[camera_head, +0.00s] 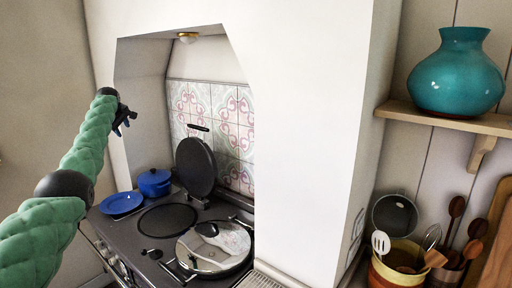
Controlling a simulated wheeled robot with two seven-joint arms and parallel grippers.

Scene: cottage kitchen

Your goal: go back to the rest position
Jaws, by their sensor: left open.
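My left arm, in green padding, comes in from the left and reaches up towards the cooking alcove. My left gripper (124,119) is at its end, small and dark with blue at the fingers. It is open, and no object shows in it. It is raised in the air in front of the alcove's left wall, above the stove (167,244) and touching nothing that I can see. My right gripper is not in view.
On the stove are a blue plate (121,203), a blue lidded pot (154,183), a raised round lid (196,166) and a shut shiny lid (214,249). A white wall (305,130) juts out at centre. A teal vase (456,75) stands on a shelf (440,117) above utensil pots (398,272).

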